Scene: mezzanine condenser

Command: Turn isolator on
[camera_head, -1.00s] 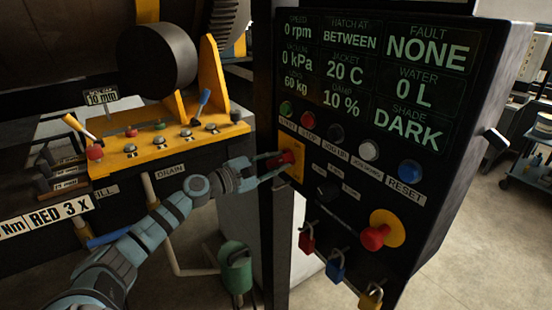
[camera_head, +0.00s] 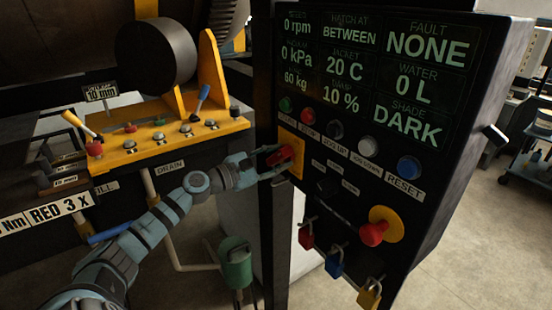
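The isolator is a red handle (camera_head: 283,156) on a yellow plate (camera_head: 290,140), at the left edge of the black control panel. My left gripper (camera_head: 280,160) reaches it from the left, one finger above and one below the red handle, and appears shut on it. The handle looks tilted, its left end lower than its right. The fingers hide part of the handle and plate, and no position marking can be read. My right gripper is not in view.
The panel has round buttons, a blue reset button (camera_head: 409,167) and a red emergency knob (camera_head: 374,233) on yellow. Red, blue and yellow padlocks (camera_head: 334,264) hang below. A yellow valve console (camera_head: 165,143) stands left, above my forearm. A green canister (camera_head: 236,262) is below.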

